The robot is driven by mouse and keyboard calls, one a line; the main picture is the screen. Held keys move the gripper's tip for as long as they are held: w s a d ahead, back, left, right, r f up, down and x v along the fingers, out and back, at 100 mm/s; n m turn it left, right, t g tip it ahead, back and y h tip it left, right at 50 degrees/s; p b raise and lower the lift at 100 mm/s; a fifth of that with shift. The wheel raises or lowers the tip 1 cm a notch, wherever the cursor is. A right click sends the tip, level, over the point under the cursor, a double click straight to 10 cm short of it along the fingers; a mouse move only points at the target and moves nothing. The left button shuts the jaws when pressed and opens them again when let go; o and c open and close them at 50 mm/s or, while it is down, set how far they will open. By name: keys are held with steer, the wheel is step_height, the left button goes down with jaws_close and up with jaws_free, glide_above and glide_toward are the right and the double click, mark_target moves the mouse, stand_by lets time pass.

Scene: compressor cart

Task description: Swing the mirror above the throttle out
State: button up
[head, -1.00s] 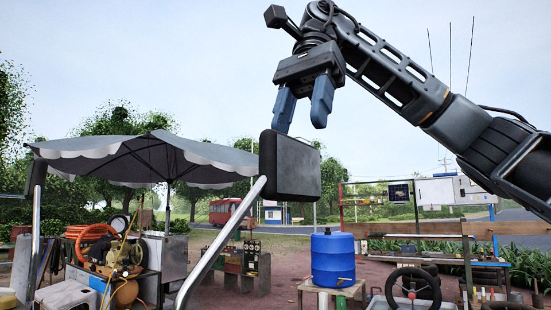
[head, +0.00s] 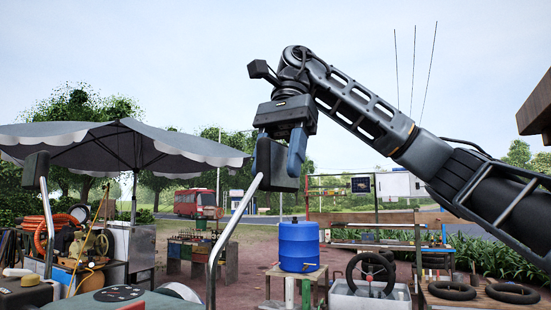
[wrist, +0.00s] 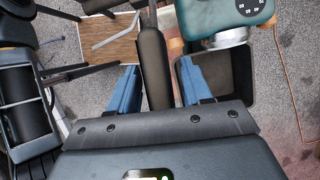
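A black rectangular mirror (head: 280,184) stands on a bent silver stalk near the middle of the head view. In the wrist view the mirror (wrist: 153,62) shows as a narrow dark edge between my fingers. My gripper (head: 278,160) points down over its top, one finger on each side. The fingers (wrist: 158,88) are open, with narrow gaps to the mirror in the wrist view. The right finger passes in front of the mirror in the head view; the left fingertip is hidden. I cannot make out the throttle.
A second dark mirror (head: 36,170) on a silver stalk stands at the left. A green dial panel (head: 118,293) lies at the bottom left, and it shows in the wrist view (wrist: 228,20). A blue drum (head: 299,246) and a grey umbrella (head: 120,145) stand further back. Open air surrounds my arm above.

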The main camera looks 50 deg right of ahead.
jaws_close()
stand_by(0.3)
steer(key=shift+s+a, duration=0.1)
